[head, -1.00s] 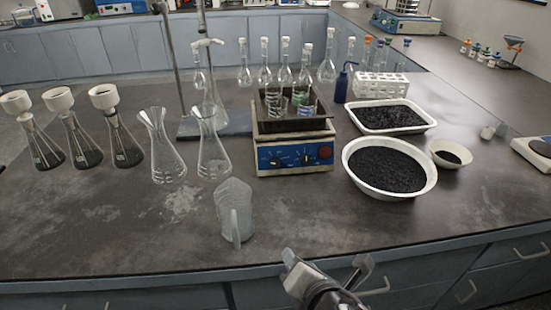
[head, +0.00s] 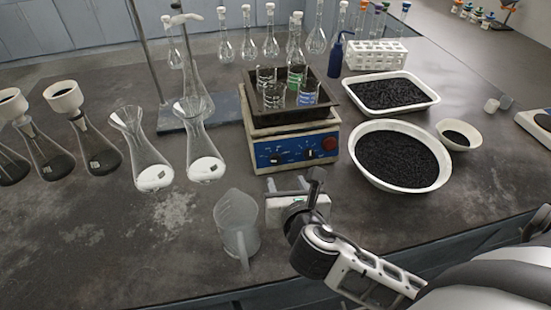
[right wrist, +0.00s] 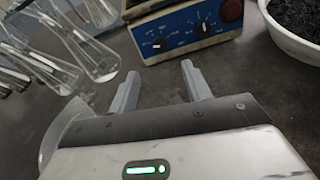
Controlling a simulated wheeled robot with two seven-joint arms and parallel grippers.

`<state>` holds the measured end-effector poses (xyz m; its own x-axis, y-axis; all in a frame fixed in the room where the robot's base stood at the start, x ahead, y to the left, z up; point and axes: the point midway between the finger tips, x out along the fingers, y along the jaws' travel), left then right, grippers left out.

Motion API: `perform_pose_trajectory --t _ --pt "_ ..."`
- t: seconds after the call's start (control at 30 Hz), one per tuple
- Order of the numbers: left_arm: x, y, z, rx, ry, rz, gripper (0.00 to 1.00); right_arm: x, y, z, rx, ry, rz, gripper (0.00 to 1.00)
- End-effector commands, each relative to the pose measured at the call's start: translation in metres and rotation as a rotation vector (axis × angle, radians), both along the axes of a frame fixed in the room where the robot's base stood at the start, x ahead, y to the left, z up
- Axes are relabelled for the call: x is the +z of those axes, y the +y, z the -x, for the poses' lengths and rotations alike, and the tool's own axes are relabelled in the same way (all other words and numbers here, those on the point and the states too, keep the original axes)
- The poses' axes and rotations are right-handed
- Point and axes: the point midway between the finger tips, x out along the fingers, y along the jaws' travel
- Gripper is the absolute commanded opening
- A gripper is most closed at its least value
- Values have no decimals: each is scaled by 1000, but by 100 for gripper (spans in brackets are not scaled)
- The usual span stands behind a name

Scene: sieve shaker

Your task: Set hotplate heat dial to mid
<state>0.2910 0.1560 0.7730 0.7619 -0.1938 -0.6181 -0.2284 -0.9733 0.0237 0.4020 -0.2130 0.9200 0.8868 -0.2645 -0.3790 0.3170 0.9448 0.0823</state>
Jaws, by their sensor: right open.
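The hotplate (head: 262,170) stands at mid-bench with its blue front panel toward me. The panel bears a left black dial (head: 275,159), a right black dial (head: 308,154) and a larger red knob (head: 330,143). Both black dials also show in the right wrist view, left (right wrist: 158,44) and right (right wrist: 203,28); I cannot read which is the heat dial. A light mark on the right dial points roughly upward. My right gripper (head: 287,183) is open and empty in front of the panel. Its two fingers (right wrist: 160,70) point at the panel, apart from the dials. My left gripper is out of view.
A clear beaker (head: 237,225) stands just left of my right gripper. Two flasks (head: 140,150) stand left of the hotplate, and a white bowl of black granules (head: 400,185) stands to its right. A dark tray (head: 340,95) with several beakers sits on top of the hotplate.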

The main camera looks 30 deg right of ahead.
Motion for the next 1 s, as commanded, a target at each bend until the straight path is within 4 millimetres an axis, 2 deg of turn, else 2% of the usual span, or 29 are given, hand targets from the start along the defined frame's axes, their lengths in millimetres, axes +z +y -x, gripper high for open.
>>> perform_pose_trajectory --t 0.03,0.3,0.5,0.7,0.97,1.0 --pt "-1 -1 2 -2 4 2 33 -4 -4 -12 -3 -3 1 49" --pt "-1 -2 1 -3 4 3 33 -26 -19 -64 -3 -1 -2 49" --pt "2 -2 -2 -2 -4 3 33 -38 -28 -92 -3 0 -1 49" --pt "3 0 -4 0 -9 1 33 -44 -31 -104 -2 -1 -2 49" --pt "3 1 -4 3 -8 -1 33 -45 -31 -105 -1 -1 -3 49" --pt "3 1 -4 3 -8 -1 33 -45 -31 -105 -1 -1 -3 46"
